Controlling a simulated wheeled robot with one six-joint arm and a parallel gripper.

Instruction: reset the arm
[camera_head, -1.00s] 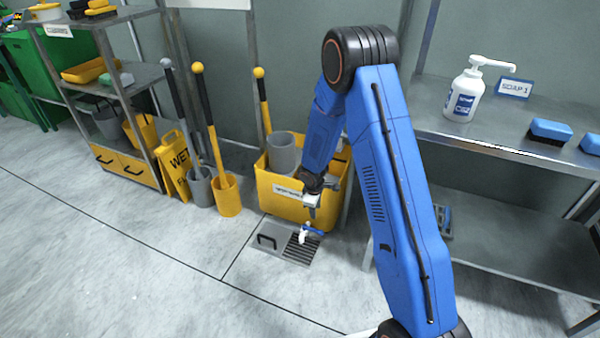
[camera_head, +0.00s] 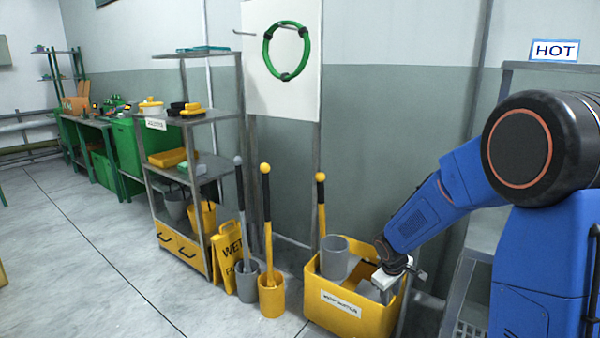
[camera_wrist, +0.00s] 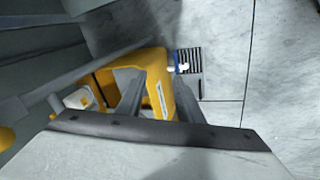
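My blue arm stands at the right of the head view, bent down toward a yellow bin. My gripper (camera_wrist: 160,105) shows two dark fingers apart in the wrist view, with no object held between them. In the head view its pale mount (camera_head: 384,280) is over or in front of the right side of the yellow bin (camera_head: 335,308); the fingertips are hard to make out there. The bin also shows beyond the fingers in the wrist view (camera_wrist: 158,68).
A grey bucket (camera_head: 334,258) sits in the bin. A yellow wet-floor sign (camera_head: 223,262), yellow and grey long-handled tools and a metal shelf (camera_head: 195,118) stand left. A small blue-and-white item (camera_wrist: 182,68) lies by the floor drain (camera_wrist: 194,58).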

